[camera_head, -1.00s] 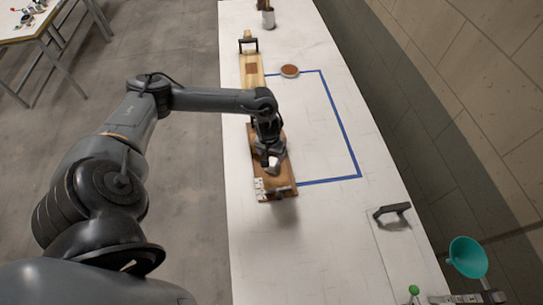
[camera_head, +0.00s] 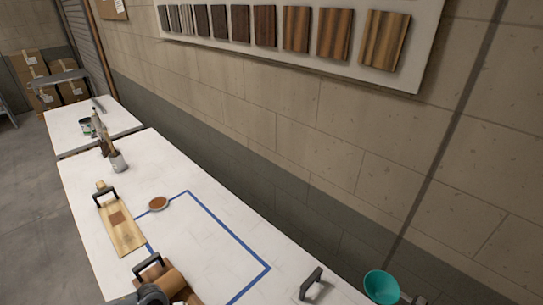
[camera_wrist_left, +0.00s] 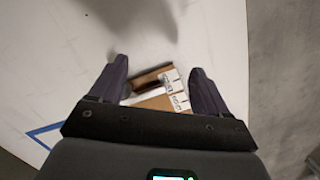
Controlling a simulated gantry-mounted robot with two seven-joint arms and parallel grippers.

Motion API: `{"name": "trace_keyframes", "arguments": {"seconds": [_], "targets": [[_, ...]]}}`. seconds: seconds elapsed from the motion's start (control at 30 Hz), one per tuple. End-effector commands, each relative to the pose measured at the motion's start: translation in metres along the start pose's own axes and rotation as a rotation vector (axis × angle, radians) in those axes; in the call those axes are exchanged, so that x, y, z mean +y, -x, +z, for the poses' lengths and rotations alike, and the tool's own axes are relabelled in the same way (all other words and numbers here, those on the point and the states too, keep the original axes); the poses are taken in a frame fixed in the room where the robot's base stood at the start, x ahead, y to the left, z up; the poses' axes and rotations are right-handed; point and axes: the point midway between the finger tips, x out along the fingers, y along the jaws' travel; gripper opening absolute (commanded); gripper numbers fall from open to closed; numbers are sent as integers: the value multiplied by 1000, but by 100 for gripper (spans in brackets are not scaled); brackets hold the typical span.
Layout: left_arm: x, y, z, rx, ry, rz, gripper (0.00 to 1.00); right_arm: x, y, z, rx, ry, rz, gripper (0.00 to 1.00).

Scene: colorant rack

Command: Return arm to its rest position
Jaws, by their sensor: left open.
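In the left wrist view my left gripper (camera_wrist_left: 158,72) is open, its two dark fingers spread apart with nothing held between them. A brown wooden board or block with white labels (camera_wrist_left: 172,90) shows below and between the fingers; how far below I cannot tell. The gripper's fingers are not clear there. My right arm and gripper are in neither view.
Wood samples (camera_head: 316,33) hang on the wall.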

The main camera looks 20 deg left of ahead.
Motion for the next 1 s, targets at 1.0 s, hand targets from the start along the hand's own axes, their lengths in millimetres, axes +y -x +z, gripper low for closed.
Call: {"name": "trace_keyframes", "arguments": {"seconds": [1.0], "targets": [[116,226,123,477,-414,191,76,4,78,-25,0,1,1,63]]}}
